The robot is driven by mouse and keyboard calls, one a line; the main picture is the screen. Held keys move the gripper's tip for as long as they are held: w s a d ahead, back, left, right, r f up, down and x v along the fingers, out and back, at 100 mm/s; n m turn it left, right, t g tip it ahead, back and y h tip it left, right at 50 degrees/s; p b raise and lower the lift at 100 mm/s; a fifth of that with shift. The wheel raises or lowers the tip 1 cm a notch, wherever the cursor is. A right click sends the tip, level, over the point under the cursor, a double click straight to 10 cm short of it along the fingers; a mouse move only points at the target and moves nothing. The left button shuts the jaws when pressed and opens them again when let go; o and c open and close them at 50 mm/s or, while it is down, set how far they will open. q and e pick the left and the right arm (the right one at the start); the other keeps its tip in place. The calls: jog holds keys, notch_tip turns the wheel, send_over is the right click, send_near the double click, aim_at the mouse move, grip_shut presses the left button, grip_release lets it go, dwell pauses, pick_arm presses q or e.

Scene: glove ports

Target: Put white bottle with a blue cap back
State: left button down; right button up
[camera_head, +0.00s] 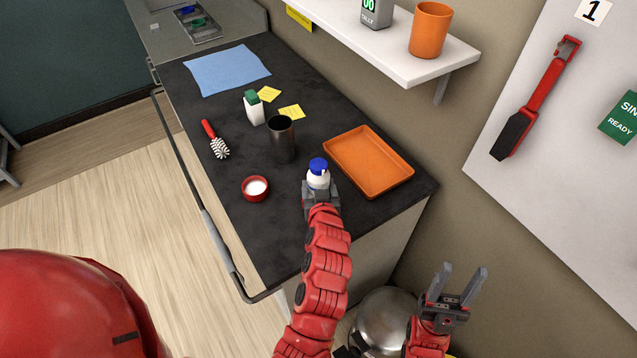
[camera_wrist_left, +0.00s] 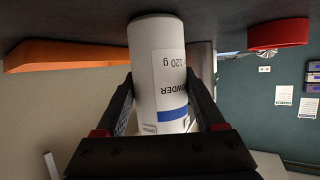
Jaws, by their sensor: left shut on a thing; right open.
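The white bottle with a blue cap (camera_head: 318,179) is upright near the front of the dark counter, left of the orange tray (camera_head: 352,160). My left gripper (camera_head: 321,192) is shut around its body. In the left wrist view, which is upside down, the bottle (camera_wrist_left: 157,50) sits between the two fingers (camera_wrist_left: 160,100), its label partly readable. Its base is at or just above the counter; I cannot tell if it touches. My right gripper (camera_head: 458,285) is open and empty, off the counter at the lower right.
A dark cup (camera_head: 281,140) stands just behind the bottle. A red dish (camera_head: 256,187), a brush (camera_head: 215,140), a green-capped white container (camera_head: 254,109) and a blue cloth (camera_head: 226,70) lie farther left or back. A white shelf (camera_head: 455,55) with an orange cup (camera_head: 430,30) overhangs the right.

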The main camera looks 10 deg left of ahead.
pick_arm(q)
jog(key=shift+f, duration=0.1)
grip_release()
jog(key=shift+d, duration=0.1)
jog(key=b+v, duration=0.2)
jog(key=v, duration=0.7)
jog(key=shift+w+b, duration=0.15)
jog(key=shift+b, duration=0.25)
jog(key=shift+p+v, duration=0.7)
jog(key=shift+v, duration=1)
jog(key=shift+w, duration=0.1)
